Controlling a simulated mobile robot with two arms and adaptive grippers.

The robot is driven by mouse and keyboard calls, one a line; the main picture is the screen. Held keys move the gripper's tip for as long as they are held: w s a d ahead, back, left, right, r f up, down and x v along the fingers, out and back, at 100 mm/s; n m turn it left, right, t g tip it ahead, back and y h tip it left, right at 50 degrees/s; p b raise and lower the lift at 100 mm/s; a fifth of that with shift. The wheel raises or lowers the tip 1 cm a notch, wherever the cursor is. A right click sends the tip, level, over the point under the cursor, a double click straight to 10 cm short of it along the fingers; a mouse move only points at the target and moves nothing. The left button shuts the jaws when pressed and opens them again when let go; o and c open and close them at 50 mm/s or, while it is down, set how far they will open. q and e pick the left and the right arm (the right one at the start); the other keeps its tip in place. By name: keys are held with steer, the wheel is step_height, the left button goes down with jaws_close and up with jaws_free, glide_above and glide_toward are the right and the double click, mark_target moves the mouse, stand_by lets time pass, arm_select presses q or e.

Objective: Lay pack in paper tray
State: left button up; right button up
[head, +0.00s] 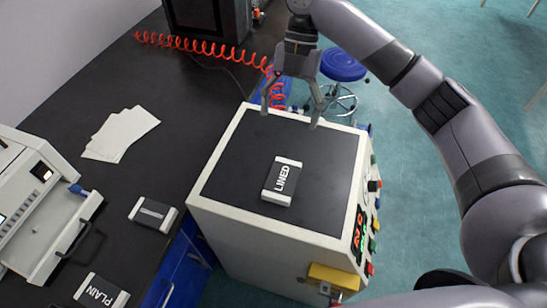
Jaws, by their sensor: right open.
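A dark pack with white ends, marked LINED (282,181), lies flat on the black top (235,165) of the white machine. A similar pack marked PLAIN (101,292) lies on the dark bench at lower left. Another dark pack with a plain pale stripe (153,214) lies near the bench edge. At the left, a white device has a pulled-out tray-like part (47,232) with a dark handle; I cannot tell for sure that it is the paper tray. My right gripper (290,117) is open and empty above the machine's far edge, beyond the LINED pack. My left gripper is out of view.
Loose white sheets (121,133) lie on the bench (150,90). A coiled red hose (205,47) runs across the back. A blue stool (343,65) stands behind the machine. Coloured buttons (374,225) line the machine's right side. Bare bench lies between sheets and machine.

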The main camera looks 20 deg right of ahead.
steer(key=p, duration=0.2)
glide_above(281, 183)
steer(key=w+d, duration=0.1)
steer(key=w, duration=0.2)
steer(key=f, duration=0.6)
steer(key=shift+s+d+f, duration=0.15)
steer(key=shift+d+f, duration=0.05)
steer(key=shift+f, duration=0.05)
steer(key=x, duration=0.1)
steer(key=p+x, duration=0.1)
steer(key=shift+a+f, duration=0.1)
steer(key=shift+f, duration=0.35)
steer(key=shift+s+a+f, duration=0.1)
steer(key=shift+f, duration=0.45)
steer(key=shift+s+f+p, duration=0.1)
steer(key=shift+f+p, duration=0.2)
steer(key=shift+p, duration=0.05)
steer(key=x, duration=0.1)
steer(key=p+x, duration=0.2)
steer(key=shift+d+f, duration=0.25)
steer(key=shift+f, duration=0.1)
steer(key=shift+s+f, duration=0.1)
steer(key=shift+f, duration=0.4)
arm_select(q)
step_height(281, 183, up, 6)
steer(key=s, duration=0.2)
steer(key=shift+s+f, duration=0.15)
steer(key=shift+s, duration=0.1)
arm_select(e)
steer(key=shift+a, duration=0.1)
